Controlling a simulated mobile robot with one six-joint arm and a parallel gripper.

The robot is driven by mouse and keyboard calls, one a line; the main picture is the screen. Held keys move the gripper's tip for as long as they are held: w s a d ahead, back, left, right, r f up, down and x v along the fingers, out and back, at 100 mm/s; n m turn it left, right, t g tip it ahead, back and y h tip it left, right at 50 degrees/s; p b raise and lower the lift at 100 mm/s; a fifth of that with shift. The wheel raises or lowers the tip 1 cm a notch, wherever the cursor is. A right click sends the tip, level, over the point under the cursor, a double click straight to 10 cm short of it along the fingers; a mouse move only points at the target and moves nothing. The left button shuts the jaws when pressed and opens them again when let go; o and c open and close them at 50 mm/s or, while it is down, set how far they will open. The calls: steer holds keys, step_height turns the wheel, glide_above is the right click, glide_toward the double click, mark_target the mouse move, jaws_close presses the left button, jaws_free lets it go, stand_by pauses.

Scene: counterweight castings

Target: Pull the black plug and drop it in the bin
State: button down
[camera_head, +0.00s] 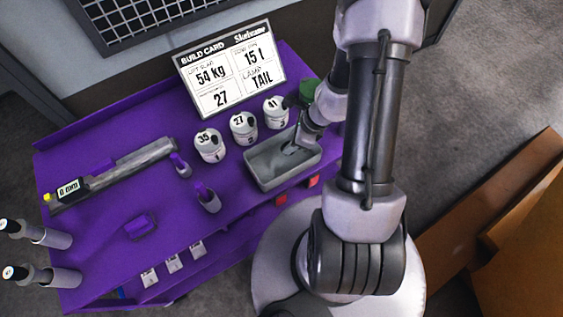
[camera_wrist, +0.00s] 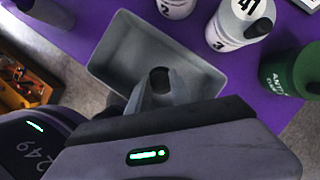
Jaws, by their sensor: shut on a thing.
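The grey bin (camera_head: 254,178) is an open rectangular tray on the purple table; it also shows in the wrist view (camera_wrist: 110,48). My gripper (camera_head: 292,147) is over the bin. In the wrist view my gripper (camera_wrist: 160,88) is shut on the black plug (camera_wrist: 159,77), a small dark piece between the fingertips. The plug appears to be above the bin's floor; its exact height I cannot tell. In the head view I cannot make the plug out at the fingers.
White numbered canisters marked 35 (camera_head: 208,148), 27 (camera_head: 243,128) and 41 (camera_head: 274,113) stand behind the bin. A green container (camera_wrist: 285,76) stands close to the bin's right. A build card (camera_head: 230,70) stands at the back. A long grey bar device (camera_head: 130,168) lies at left.

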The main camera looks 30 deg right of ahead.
steer(key=c, duration=1.1)
jaws_free()
steer(key=shift+r, duration=0.1)
steer(key=p+v, duration=0.8)
steer(key=v, duration=0.9)
steer(key=shift+r, duration=0.2)
